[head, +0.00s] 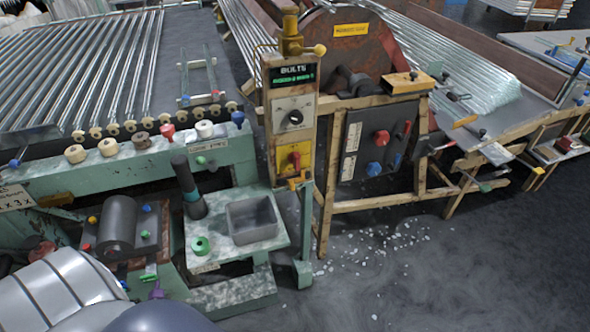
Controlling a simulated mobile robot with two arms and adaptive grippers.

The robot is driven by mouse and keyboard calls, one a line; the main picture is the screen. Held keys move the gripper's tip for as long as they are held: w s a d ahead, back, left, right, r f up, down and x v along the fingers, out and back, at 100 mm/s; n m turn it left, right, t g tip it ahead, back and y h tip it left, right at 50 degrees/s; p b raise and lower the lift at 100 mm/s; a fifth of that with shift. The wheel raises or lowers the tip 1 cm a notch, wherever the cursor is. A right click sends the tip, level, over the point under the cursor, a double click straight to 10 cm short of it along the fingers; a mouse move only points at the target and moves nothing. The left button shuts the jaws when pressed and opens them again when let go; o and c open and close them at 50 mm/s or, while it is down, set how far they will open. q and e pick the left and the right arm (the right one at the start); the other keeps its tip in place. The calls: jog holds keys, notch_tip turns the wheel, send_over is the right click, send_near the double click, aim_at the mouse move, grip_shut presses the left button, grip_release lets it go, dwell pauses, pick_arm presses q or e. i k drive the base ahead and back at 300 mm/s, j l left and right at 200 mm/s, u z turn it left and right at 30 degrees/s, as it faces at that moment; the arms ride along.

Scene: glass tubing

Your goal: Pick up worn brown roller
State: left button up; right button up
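A small dark brown roller (141,140) sits on the pale green ledge (150,166) at the front of the tubing rack, left of centre in the head view. It stands between a cream roller (108,147) on its left and a red knob-like piece (167,131) on its right. Another cream roller (75,153) is farther left, and a whitish roller (204,129) is farther right. Neither of my grippers shows in the head view. Nothing holds the brown roller.
A small stand below the ledge bears a grey bin (252,218), a green ring (200,246) and a tall dark cylinder (188,187). A dark grey drum (116,226) lies left of it. A control post (292,110) rises right of the ledge. The floor at lower right has scattered fragments.

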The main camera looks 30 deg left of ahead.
aim_at(145, 142)
jog(key=u, duration=2)
jog(key=i+l, duration=0.1)
jog(key=l, duration=0.3)
jog(key=i+l+u, duration=0.1)
jog(key=l, duration=0.25)
jog(key=i+l+u, duration=0.1)
jog(key=l, duration=0.3)
